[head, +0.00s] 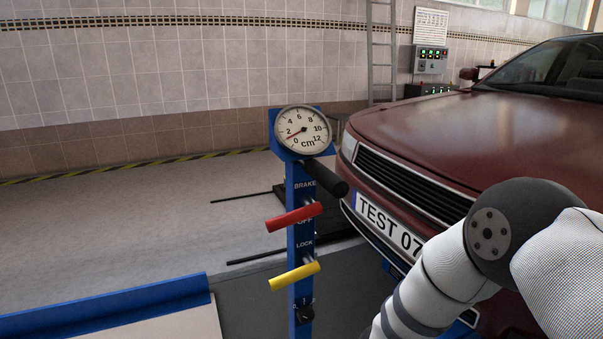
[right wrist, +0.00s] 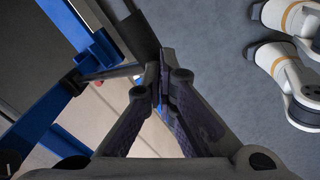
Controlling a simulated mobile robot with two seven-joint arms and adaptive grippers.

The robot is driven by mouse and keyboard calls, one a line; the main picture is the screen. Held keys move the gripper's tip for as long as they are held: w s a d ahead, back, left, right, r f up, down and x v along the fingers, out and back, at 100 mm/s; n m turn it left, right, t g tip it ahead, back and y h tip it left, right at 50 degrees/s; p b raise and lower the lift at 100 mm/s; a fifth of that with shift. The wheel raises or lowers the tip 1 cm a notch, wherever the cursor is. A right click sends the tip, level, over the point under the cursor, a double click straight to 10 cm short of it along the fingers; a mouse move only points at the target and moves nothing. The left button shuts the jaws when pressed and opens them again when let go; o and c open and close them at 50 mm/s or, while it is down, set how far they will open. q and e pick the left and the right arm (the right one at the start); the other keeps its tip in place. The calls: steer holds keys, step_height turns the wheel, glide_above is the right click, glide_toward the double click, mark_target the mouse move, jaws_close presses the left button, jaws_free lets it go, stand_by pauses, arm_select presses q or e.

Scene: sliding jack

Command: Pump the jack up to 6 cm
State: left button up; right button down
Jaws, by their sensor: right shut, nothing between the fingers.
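The blue jack column (head: 302,235) stands upright in the middle of the head view. Its round gauge (head: 304,130), marked in cm, has a red needle between 0 and 2, near 1. A black handle (head: 326,178) sticks out below the gauge. A red lever (head: 294,217) sits by the BRAKE and OFF labels, and a yellow lever (head: 295,277) is below LOCK. My right gripper (right wrist: 164,78) is shut and empty in the right wrist view, beside blue frame parts and a dark bar; I cannot tell if it touches them. My left gripper is out of view.
A dark red car (head: 470,135) stands right of the column, close behind it. A black dial (head: 304,313) is low on the column. A blue-edged panel (head: 110,305) lies at the lower left. Open floor (head: 120,215) is to the left.

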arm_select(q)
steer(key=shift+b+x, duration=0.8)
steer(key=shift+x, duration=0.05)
arm_select(e)
steer(key=s+d+f, duration=0.1)
steer(key=s+f, duration=0.2)
steer(key=f, duration=0.3)
steer(key=shift+f, duration=0.2)
step_height(320, 180, down, 7)
steer(key=s+b, duration=0.2)
steer(key=b, duration=0.2)
steer(key=w+r+p, duration=0.2)
steer(key=r, duration=0.3)
steer(key=w+r+p, duration=0.1)
steer(key=r+p, duration=0.1)
steer(key=r, duration=0.2)
steer(key=w+a+r+p, duration=0.1)
steer(key=w+r+p, duration=0.1)
steer(key=r, duration=0.3)
steer(key=shift+w+a+r+p, duration=0.1)
steer(key=shift+w+r+p, duration=0.2)
steer(key=shift+p, duration=0.25)
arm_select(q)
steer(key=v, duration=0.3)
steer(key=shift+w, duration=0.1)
arm_select(e)
steer(key=shift+f, duration=0.15)
